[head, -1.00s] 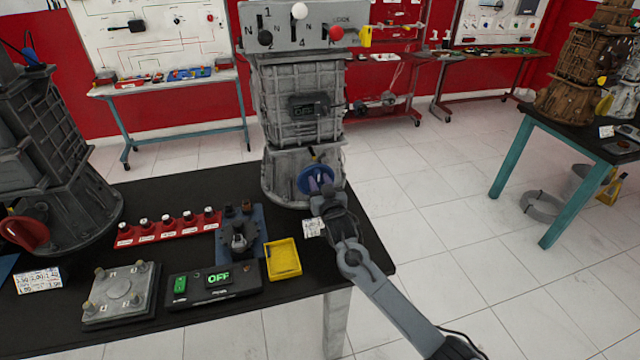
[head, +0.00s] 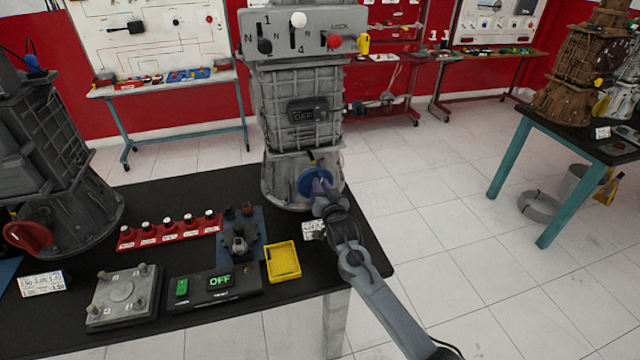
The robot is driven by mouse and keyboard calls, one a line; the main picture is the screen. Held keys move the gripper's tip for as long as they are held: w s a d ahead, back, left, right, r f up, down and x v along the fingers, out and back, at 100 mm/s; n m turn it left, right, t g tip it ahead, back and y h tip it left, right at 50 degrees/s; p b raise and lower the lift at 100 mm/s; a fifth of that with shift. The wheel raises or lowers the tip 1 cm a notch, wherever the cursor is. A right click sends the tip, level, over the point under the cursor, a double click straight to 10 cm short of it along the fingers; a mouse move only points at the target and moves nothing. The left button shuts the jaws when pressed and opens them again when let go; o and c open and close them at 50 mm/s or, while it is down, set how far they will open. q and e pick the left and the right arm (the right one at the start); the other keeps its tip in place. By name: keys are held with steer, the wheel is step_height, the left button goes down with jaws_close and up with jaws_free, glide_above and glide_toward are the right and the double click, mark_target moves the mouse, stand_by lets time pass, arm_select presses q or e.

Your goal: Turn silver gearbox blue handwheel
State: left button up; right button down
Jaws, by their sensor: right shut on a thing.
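The silver gearbox (head: 295,110) stands upright at the back right of the black table. Its blue handwheel (head: 306,185) is low on its front, facing me. My right gripper (head: 323,188) is at the right part of the handwheel and shut on it; the gripper and wrist cover that part of the wheel, and the exact finger contact is small to see. My left gripper is not in the view.
A yellow tray (head: 283,262), a box with a green OFF display (head: 215,284), a grey plate (head: 124,296) and a red rack (head: 170,233) lie on the table (head: 100,211). A dark gearbox (head: 50,160) with a red handwheel stands at left.

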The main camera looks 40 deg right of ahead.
steer(key=f+m+p, duration=0.1)
steer(key=m, duration=0.4)
steer(key=d+f+m+p, duration=0.1)
steer(key=m+p, duration=0.1)
steer(key=m, duration=0.4)
steer(key=f+m+p, duration=0.1)
steer(key=m+p, duration=0.1)
steer(key=m, duration=0.4)
steer(key=shift+s+d, duration=0.25)
steer(key=shift+s, duration=0.1)
steer(key=c, duration=1)
jaws_free()
steer(key=shift+c, duration=0.2)
